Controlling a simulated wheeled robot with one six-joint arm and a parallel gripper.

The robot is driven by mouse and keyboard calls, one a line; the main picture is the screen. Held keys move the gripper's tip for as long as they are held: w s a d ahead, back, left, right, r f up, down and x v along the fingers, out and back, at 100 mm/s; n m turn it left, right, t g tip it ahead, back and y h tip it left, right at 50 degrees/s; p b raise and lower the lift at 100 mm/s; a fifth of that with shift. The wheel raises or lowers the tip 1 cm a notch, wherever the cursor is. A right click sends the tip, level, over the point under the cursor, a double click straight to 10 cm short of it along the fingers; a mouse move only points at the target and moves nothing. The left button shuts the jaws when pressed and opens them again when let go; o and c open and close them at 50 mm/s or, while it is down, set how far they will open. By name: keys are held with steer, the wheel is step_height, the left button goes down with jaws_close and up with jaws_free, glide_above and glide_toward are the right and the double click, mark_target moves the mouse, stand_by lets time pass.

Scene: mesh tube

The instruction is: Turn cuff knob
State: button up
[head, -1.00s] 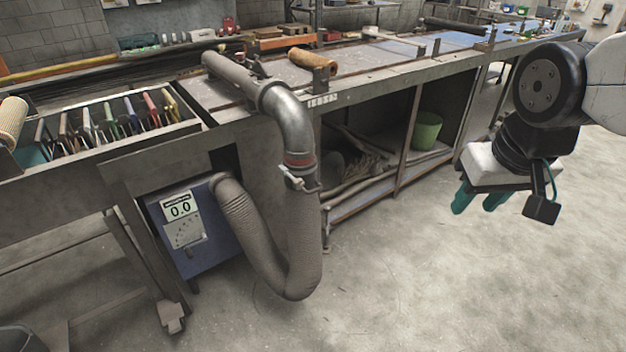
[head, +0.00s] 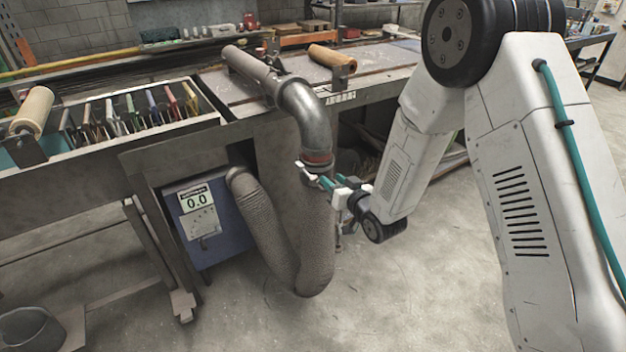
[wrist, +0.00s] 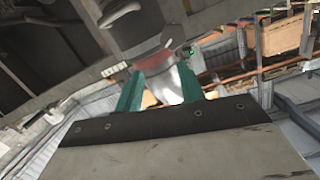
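The grey mesh tube (head: 318,235) hangs in a U below a metal elbow pipe (head: 312,118). A reddish band (head: 318,157) and a metal cuff with a small pale knob or lever (head: 305,170) join them. My gripper (head: 325,183) is at the cuff's right front, its teal fingers pointing left toward it. In the wrist view my gripper (wrist: 160,92) has its two teal fingers apart, with the reddish band (wrist: 156,62) and shiny pipe showing between and beyond them. I cannot tell whether a finger touches the knob.
A blue box with a display reading 0.0 (head: 205,222) stands left of the tube. The workbench (head: 218,82) is behind, with a slotted rack (head: 135,108) at left. A bucket (head: 30,328) is at lower left. The floor in front is clear.

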mark_target(316, 183)
steer(key=f, duration=0.1)
steer(key=s+a+f+y, duration=0.1)
steer(key=a+f+t, duration=0.1)
steer(key=shift+s+y, duration=0.25)
steer(key=shift+y, duration=0.05)
steer(key=x, duration=0.7)
steer(key=shift+w+a, duration=0.25)
steer(key=shift+w, duration=0.05)
steer(key=c, duration=0.7)
